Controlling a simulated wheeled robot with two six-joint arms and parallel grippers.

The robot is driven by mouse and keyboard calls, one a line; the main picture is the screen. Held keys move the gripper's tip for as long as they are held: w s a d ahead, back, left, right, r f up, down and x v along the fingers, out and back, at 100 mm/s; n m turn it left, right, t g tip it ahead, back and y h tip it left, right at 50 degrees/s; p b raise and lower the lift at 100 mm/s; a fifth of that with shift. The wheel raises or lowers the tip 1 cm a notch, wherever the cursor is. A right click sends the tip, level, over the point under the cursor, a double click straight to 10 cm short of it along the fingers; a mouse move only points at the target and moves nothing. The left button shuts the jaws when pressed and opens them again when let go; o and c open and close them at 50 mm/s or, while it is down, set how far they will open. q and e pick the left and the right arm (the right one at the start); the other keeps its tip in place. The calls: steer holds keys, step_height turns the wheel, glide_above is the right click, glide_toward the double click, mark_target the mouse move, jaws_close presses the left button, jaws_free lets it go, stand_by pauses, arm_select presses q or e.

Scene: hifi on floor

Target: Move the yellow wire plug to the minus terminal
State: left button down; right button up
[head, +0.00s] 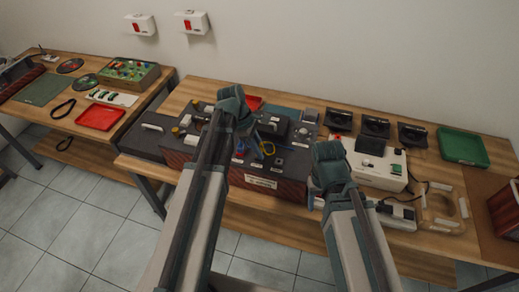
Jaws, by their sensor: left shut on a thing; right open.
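My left gripper (248,128) is over the front of a dark device with reddish sides (272,184) on the middle table. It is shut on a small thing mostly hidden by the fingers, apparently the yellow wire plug. A yellow wire (268,149) and a blue wire (254,147) curve just beside the fingertips, over the device's top. Small labelled sockets show along the device's front, but the minus terminal's mark is too small to read. My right gripper (316,193) is open and empty at the device's right end, beside a white unit.
A white instrument (378,168) and several black stands (375,127) are to the right. A green tray (463,147) lies at the far right. A red tray (100,117) and a game-like board (130,73) are on the left table.

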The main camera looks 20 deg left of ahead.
stand_by(0.7)
arm_select(q)
steer(key=c, duration=0.7)
jaws_free()
steer(key=p+v, duration=1.2)
steer(key=v, duration=0.1)
steer(key=shift+a+r+p, duration=0.1)
steer(key=shift+r+p, duration=0.2)
steer(key=shift+r, duration=0.05)
steer(key=shift+r, duration=0.1)
step_height(320, 180, up, 5)
steer(key=p, duration=0.5)
